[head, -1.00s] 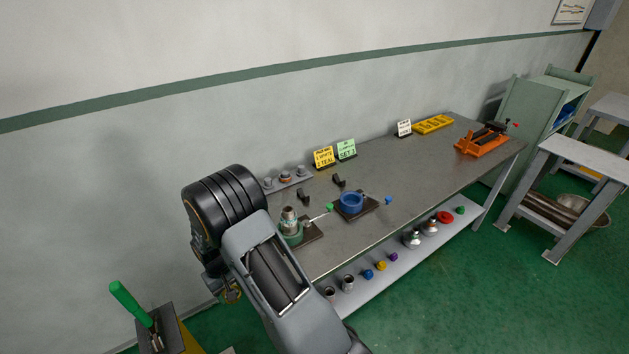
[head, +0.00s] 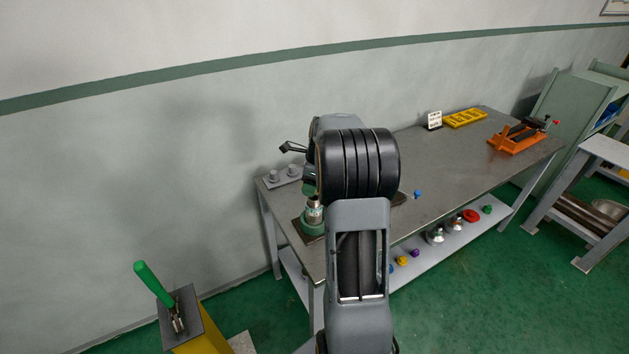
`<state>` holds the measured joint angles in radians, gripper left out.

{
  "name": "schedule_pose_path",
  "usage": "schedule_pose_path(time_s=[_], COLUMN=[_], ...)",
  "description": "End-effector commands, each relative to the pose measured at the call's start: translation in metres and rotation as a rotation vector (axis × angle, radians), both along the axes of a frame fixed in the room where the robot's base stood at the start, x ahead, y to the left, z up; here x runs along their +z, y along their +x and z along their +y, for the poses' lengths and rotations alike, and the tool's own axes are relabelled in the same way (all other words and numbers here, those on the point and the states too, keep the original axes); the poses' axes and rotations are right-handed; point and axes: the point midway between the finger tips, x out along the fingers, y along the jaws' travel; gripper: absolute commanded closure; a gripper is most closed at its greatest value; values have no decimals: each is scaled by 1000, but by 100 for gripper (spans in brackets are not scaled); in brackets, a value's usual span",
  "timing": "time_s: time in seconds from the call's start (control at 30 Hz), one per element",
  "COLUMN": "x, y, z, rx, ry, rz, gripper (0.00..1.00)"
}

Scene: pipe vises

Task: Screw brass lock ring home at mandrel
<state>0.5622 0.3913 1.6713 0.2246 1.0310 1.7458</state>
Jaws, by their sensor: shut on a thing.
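My arm reaches over the left part of the grey workbench (head: 420,165), with its big black ribbed wrist joint in the middle of the head view. The jaws of my gripper are hidden behind this joint, and so is anything between them. A green vise (head: 308,231) stands at the bench's near left corner. It holds an upright metal fitting (head: 314,211), just left of and below the wrist. I cannot tell whether this fitting is the mandrel. I cannot pick out the brass lock ring.
A grey rack with pegs (head: 273,176) is at the bench's back left. A yellow tray (head: 465,118) and an orange vise (head: 518,138) are at the far right. The lower shelf (head: 409,273) holds several coloured parts. A green-handled tool (head: 156,284) stands at lower left.

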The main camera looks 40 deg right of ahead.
Motion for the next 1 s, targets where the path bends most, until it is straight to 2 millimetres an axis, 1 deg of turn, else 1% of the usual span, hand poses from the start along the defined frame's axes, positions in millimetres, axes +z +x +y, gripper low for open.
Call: schedule_pose_path(time_s=[0.07, 0.2, 0.8, 1.0], x=[6, 10, 13, -2], y=[-2, -4, -3, -3], z=[-6, -10, -10, -10], rx=[-61, -115, -100, -100], ry=[0, 0, 2, 2], rz=[-1, 1, -1, -1], gripper=[65, 65, 65, 65])
